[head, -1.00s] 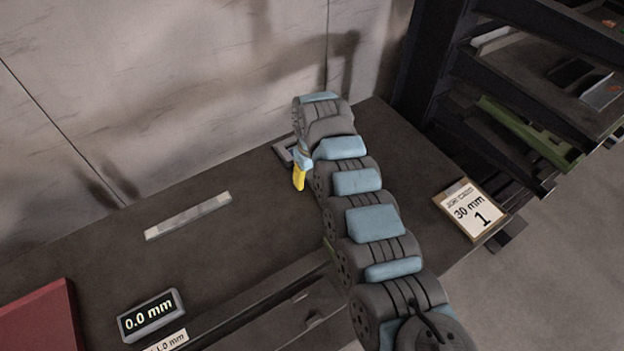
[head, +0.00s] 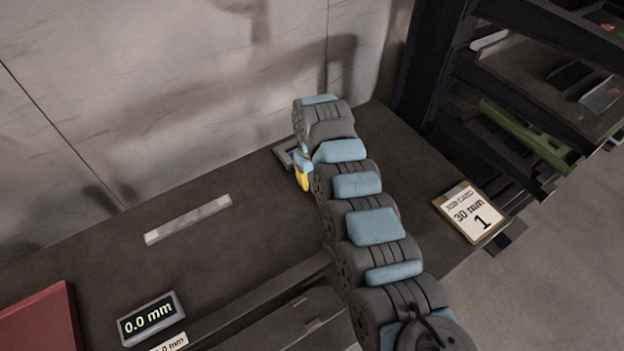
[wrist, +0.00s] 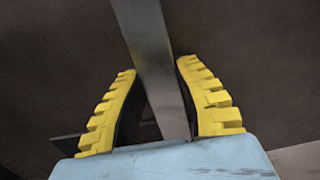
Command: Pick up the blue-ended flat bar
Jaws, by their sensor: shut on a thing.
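A grey metal flat bar (wrist: 158,75) runs between the two yellow fingers of my gripper (wrist: 157,66) in the wrist view. My gripper is shut on this bar. The bar reaches up past the fingertips to the top edge of the picture. No blue end shows on the visible part, and its lower end is hidden behind my gripper's body. In the head view one yellow finger of my gripper (head: 303,180) shows at the far side of the dark table. My arm hides the rest of the gripper and the held bar there.
A pale flat bar (head: 188,219) lies on the dark table (head: 90,245), left of my gripper. A 0.0 mm display (head: 151,317) and a red block (head: 40,320) are front left. A 30 mm card (head: 470,212) lies right. A rack (head: 540,100) stands at the right, a wall behind.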

